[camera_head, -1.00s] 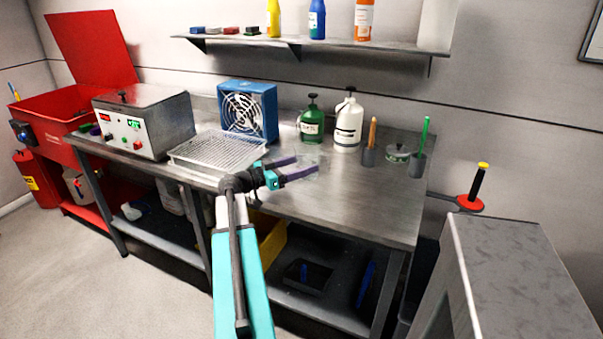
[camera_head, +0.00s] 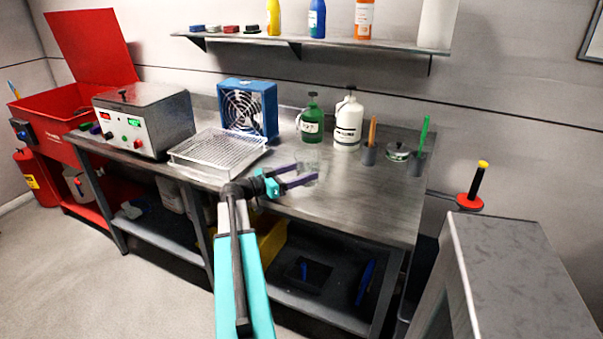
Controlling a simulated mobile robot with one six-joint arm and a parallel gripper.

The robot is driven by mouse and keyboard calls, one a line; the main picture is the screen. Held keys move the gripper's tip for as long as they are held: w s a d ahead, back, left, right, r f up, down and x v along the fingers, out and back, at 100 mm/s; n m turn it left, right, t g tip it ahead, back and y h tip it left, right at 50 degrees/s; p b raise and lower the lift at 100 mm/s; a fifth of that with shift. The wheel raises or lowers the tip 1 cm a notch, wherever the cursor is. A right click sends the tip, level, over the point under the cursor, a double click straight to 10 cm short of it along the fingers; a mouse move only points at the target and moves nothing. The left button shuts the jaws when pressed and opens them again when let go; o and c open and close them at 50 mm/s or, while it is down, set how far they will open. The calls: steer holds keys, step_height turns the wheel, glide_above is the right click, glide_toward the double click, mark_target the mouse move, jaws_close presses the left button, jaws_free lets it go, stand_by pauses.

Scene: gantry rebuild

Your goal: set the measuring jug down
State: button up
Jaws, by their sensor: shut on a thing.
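The measuring jug (camera_head: 309,168) is a clear, faint vessel that is hard to make out against the steel bench (camera_head: 350,205). It stands between the purple fingers of my gripper (camera_head: 305,173), which is shut on it. The gripper reaches in over the front middle part of the bench, right of the wire-mesh tray (camera_head: 218,150). The jug looks about upright and low over the bench top. I cannot tell whether its base touches the steel.
Behind the jug stand a green bottle (camera_head: 312,122), a white bottle (camera_head: 348,125) and a blue fan (camera_head: 248,110). Small holders and a lidded pot (camera_head: 398,152) are at the back right. The bench top right of the jug is clear up to its front edge.

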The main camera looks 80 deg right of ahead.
steer(key=o, duration=1.3)
steer(key=shift+r+p, duration=0.15)
steer(key=shift+p, duration=0.15)
steer(key=b+v, duration=0.2)
steer(key=v, duration=1)
steer(key=shift+c, duration=0.2)
